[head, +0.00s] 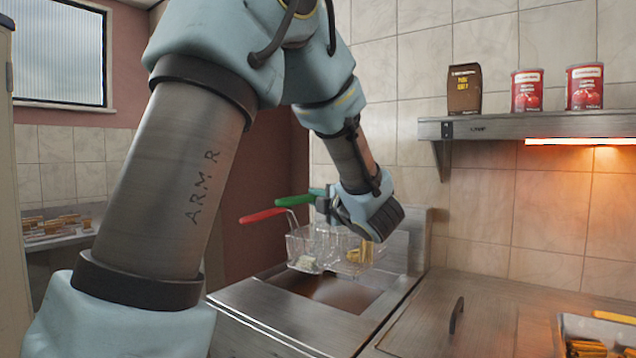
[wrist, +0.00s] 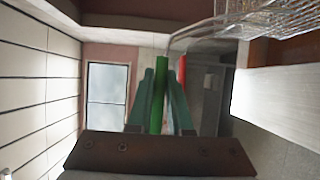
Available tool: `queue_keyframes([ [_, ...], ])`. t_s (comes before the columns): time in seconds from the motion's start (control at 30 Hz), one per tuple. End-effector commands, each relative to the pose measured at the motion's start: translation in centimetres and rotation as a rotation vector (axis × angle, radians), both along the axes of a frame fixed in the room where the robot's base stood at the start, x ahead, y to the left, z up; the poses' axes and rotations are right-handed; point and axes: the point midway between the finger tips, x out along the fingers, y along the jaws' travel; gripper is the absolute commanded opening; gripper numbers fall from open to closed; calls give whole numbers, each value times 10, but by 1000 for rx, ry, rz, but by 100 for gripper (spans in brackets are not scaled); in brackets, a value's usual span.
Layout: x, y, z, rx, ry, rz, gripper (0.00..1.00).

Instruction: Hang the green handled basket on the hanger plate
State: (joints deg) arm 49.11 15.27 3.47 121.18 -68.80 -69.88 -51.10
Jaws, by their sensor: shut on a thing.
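The green handle (head: 294,201) of one wire basket is clasped by my gripper (head: 322,204) above the fryer. In the wrist view the green handle (wrist: 160,92) runs between the two fingers of my gripper (wrist: 161,85). Its wire basket (head: 362,254), with golden food in it, appears to be the right one, partly behind my wrist. A second wire basket (head: 305,248) with a red handle (head: 263,215) is beside it on the left. The upright metal plate (head: 415,240) at the back of the fryer appears to be the hanger plate. Contact between basket and plate is hidden.
The fryer well (head: 330,291) lies open below the baskets. A metal counter with a black handle (head: 456,315) and a food tray (head: 598,328) are at right. A wall shelf (head: 540,126) holds a brown bag (head: 464,89) and two red cans.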

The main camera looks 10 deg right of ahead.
Motion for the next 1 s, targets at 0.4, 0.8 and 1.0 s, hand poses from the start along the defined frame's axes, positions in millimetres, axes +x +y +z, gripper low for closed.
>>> queue_keyframes([
  [0.4,3,-3,2,-4,-6,-1,0],
  [0.8,21,-22,3,-4,-5,-1,0],
  [1.0,30,-32,3,-5,-5,-1,0],
])
